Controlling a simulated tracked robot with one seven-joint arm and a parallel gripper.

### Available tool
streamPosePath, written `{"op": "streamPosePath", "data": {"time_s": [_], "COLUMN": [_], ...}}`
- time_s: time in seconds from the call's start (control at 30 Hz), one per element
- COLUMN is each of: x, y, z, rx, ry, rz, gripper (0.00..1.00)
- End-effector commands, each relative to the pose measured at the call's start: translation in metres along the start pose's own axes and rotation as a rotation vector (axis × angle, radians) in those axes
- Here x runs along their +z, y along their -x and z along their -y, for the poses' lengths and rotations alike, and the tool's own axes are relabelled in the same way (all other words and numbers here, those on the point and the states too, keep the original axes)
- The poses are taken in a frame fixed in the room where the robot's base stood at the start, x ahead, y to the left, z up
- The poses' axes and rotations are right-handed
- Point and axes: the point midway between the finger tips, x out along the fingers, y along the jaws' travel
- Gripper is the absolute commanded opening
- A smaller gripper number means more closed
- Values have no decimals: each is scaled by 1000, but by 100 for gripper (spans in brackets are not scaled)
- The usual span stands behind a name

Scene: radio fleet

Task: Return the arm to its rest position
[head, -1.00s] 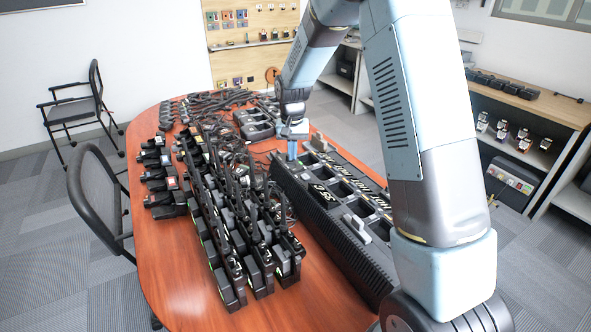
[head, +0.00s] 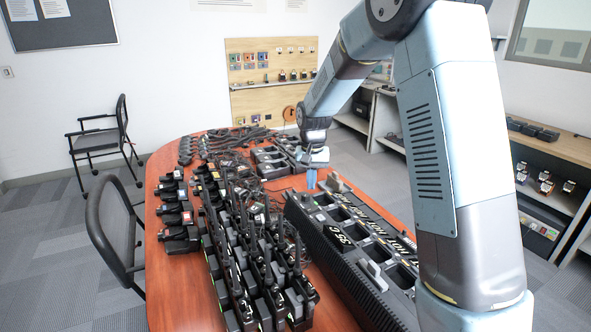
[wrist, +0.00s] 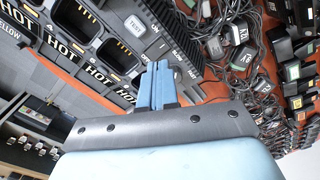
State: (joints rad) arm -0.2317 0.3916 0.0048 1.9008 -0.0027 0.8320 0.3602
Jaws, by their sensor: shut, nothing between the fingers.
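My gripper (head: 312,178) points down over the far end of the long black charger case (head: 345,255) on the wooden table. Its blue fingers are together with nothing between them. In the wrist view the closed fingers (wrist: 158,86) show in front of the charger case (wrist: 185,40), beside its TEST button. I cannot tell whether the fingertips touch the case or hang above it. My arm (head: 450,150) reaches in from the right and hides part of the case's right side.
Several radios (head: 245,265) stand in rows left of the case, with tangled cables behind. More chargers (head: 275,160) lie at the table's far end. Chairs (head: 112,235) stand to the left. Shelves (head: 545,190) line the right. The space above the table looks open.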

Motion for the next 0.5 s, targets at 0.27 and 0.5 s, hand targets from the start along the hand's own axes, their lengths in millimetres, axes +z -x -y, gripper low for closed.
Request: {"op": "streamPosePath", "data": {"time_s": [0.27,0.5], "x": [39,84], "y": [74,126], "z": [-38,-72], "rx": [-24,-38], "ry": [18,36], "rz": [-81,-152], "gripper": [0,0]}}
